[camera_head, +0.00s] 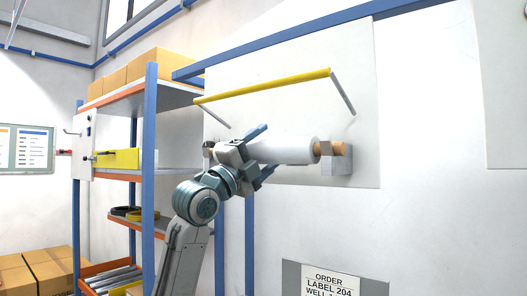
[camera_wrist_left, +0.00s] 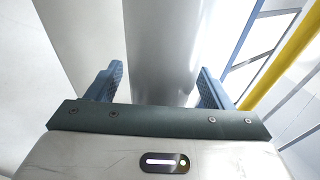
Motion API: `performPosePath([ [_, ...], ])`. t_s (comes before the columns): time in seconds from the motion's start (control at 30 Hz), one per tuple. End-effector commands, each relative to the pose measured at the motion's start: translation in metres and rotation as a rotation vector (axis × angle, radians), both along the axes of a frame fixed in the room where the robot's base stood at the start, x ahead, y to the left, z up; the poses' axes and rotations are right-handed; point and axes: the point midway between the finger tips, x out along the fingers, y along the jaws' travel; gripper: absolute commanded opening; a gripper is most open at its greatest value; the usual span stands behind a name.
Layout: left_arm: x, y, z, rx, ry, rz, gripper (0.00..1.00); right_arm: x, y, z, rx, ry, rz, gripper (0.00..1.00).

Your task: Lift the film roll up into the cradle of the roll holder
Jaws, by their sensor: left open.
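The white film roll (camera_head: 290,151) lies level along the wall panel, with a brown core end showing at its right. That core end sits at the grey right bracket (camera_head: 336,162) of the roll holder; whether it rests fully in the cradle is hard to tell. The roll's left part is mostly hidden behind my left gripper (camera_head: 262,152). My left gripper is open, its two blue fingers above and below the roll. In the left wrist view the roll (camera_wrist_left: 160,45) runs between the spread fingers (camera_wrist_left: 158,82), with gaps visible. My right gripper is out of view.
A yellow bar (camera_head: 265,86) on two grey arms juts out above the roll. A blue-post shelf (camera_head: 149,170) with boxes stands left. An order label sign (camera_head: 332,283) is below right.

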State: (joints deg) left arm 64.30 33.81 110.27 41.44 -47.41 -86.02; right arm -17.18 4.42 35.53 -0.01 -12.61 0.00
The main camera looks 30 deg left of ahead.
Motion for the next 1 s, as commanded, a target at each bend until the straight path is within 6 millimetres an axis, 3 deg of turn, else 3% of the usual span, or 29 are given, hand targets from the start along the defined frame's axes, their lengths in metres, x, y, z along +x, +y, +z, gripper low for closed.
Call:
performPosePath([
  [0.17,-0.007,0.003,-0.007,0.003,-0.001,0.003,0.74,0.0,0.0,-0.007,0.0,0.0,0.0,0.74],
  [0.63,-0.071,0.021,-0.049,0.004,-0.001,0.003,0.74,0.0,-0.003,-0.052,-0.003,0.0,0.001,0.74],
  [1.0,-0.089,0.026,-0.057,0.0,-0.002,0.0,0.74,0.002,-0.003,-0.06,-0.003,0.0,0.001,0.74],
])
